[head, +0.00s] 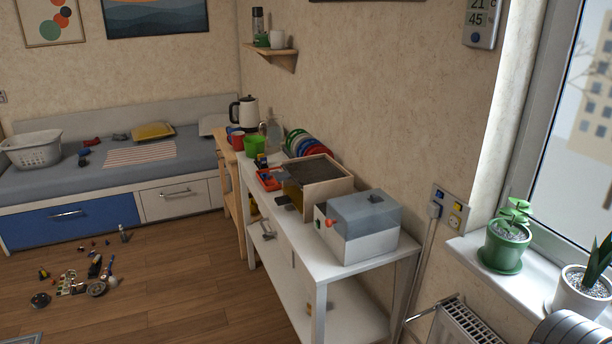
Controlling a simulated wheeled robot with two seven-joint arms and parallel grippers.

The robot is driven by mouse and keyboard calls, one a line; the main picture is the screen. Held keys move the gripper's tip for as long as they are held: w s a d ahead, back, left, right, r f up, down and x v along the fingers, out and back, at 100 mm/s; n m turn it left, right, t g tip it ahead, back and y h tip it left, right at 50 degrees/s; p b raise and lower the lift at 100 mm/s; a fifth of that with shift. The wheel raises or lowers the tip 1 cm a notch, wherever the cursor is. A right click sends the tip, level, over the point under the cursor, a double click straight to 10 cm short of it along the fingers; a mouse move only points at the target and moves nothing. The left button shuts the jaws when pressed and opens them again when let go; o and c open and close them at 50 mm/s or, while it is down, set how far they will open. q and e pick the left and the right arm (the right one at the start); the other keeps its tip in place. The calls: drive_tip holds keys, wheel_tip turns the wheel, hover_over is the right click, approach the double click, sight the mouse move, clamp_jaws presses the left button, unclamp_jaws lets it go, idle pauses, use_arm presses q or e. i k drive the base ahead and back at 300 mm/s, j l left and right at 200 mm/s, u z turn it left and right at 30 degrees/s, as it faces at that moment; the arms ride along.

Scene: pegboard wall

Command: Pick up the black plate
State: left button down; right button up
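No plate in the head view can be clearly made out as the black plate. A row of upright round plates (308,146) in green, white, red and blue stands at the far part of the white table, against the wall; any dark one among them is too small to tell. A small dark round thing (40,300) lies on the floor at the left, and I cannot tell what it is. A small dark flat piece (284,196) lies on the table in front of the open box. Neither of my grippers is in view.
The white table (310,262) runs along the wall, holding a wooden-sided box (322,178) and a grey-lidded white box (362,228). Small loose parts (82,280) litter the left floor. A radiator (468,322) and potted plant (506,240) are at right. The middle floor is clear.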

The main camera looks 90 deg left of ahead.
sight(306, 172)
drive_tip(key=u, duration=2.9)
